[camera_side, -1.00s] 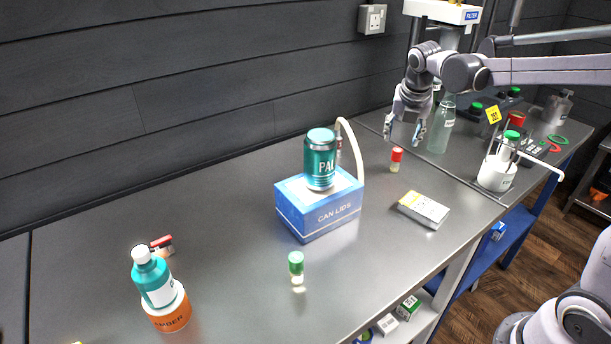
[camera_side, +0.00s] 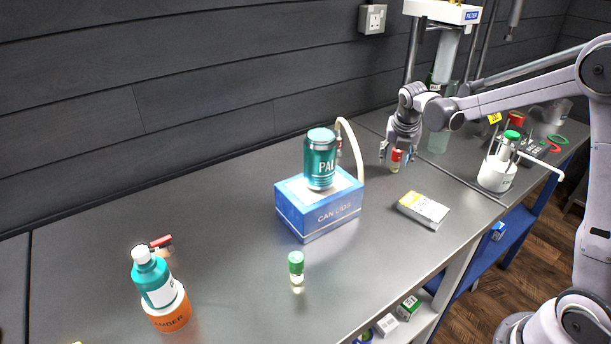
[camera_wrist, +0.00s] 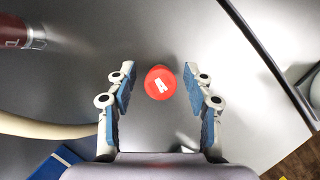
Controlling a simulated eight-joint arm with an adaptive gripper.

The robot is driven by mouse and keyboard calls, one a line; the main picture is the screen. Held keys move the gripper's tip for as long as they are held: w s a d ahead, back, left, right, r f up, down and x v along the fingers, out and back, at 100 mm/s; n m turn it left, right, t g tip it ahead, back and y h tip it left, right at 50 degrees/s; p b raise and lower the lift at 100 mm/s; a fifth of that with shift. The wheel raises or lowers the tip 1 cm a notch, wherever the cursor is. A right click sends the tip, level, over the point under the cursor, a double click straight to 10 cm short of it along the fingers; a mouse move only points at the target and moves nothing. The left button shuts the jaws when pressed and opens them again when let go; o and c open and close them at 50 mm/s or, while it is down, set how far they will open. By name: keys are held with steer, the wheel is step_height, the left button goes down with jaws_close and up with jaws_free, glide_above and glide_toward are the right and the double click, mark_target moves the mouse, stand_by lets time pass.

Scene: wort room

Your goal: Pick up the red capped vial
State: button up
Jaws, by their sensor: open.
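The red capped vial (camera_side: 396,158) stands upright on the grey bench, right of the blue box. A gap shows on the left of the cap and a smaller one on the right. The vial's body is hidden beneath the cap in that view.
A blue box (camera_side: 320,210) with a teal can (camera_side: 320,160) on top and a pale curved hose (camera_side: 357,150) stand to the left. A white and yellow carton (camera_side: 423,209) lies in front. A green capped vial (camera_side: 296,270) stands nearer the bench's front.

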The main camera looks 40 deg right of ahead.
steer(key=shift+w+d+f, duration=0.1)
steer(key=shift+d+f, duration=0.05)
steer(key=shift+f, duration=0.35)
jaws_close()
steer(key=shift+r, duration=0.1)
